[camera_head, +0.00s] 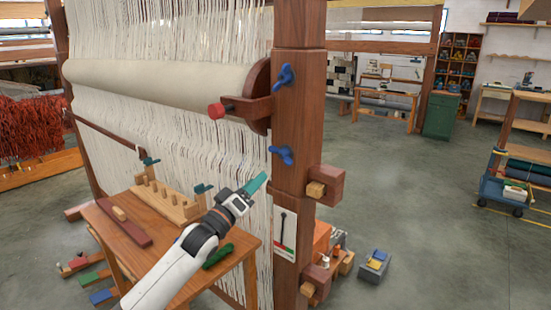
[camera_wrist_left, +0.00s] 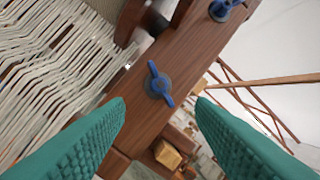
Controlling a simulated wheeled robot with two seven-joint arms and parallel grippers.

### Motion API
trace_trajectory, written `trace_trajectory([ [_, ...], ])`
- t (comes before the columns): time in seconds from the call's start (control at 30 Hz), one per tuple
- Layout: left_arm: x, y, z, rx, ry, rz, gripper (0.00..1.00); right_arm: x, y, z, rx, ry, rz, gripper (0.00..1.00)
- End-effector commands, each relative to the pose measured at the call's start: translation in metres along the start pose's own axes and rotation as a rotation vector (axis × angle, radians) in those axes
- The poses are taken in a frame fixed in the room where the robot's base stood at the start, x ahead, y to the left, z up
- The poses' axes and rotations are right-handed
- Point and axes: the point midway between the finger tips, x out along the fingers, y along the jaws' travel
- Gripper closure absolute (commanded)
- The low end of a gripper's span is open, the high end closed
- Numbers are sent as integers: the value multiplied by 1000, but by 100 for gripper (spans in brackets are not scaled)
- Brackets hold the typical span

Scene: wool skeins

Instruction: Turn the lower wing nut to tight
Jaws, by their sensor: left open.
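The lower wing nut (camera_head: 284,155) is blue and sits on the face of the loom's brown wooden post (camera_head: 299,115) in the head view. The upper wing nut (camera_head: 284,76) is blue too and sits above it on the same post. My left gripper (camera_head: 258,183) is open and empty, below and left of the lower wing nut, apart from it. In the left wrist view the lower wing nut (camera_wrist_left: 158,84) shows between and beyond the two teal fingers, its wings slanted. The upper wing nut (camera_wrist_left: 226,8) is cut by the top edge. My right gripper is not in view.
A card with a red and green scale (camera_head: 284,233) hangs low on the post. Wooden blocks (camera_head: 325,186) jut out right of the post. A small wooden table (camera_head: 135,235) with tools stands under my left arm. White warp threads (camera_head: 215,150) fill the loom's left side.

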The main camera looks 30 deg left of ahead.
Motion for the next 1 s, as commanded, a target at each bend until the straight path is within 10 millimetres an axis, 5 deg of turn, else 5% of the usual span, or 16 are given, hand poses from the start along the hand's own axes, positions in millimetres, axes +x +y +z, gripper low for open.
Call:
trace_trajectory([
  [0.5, 94, 0, 1, 2, 1, 3, 50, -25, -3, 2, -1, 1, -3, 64],
  [1.0, 109, 1, -2, 4, 4, 3, 50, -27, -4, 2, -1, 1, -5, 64],
])
